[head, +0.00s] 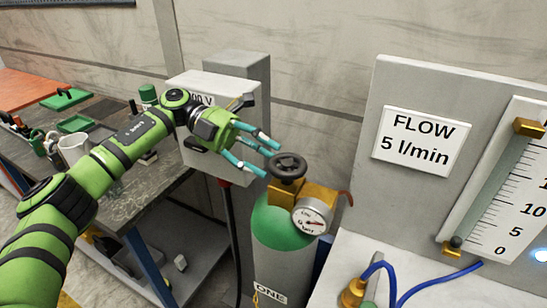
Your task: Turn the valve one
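The valve is a dark round handwheel (287,165) on top of a gas cylinder with a green shoulder (275,226) and a tag reading "ONE" (270,295). A brass fitting and a round pressure gauge (312,215) sit just below the wheel. My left gripper (271,160) reaches in from the left with its teal fingers spread apart and nothing seen between them. Its fingertips are at the left edge of the wheel; I cannot tell whether they touch it. My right gripper is not in view.
A grey panel with a "FLOW 5 l/min" sign (418,140) and a flow gauge (500,200) stands on the right. Blue hoses (410,290) lie below it. A white box (212,100) is behind my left gripper. A cluttered workbench (120,200) is at the left.

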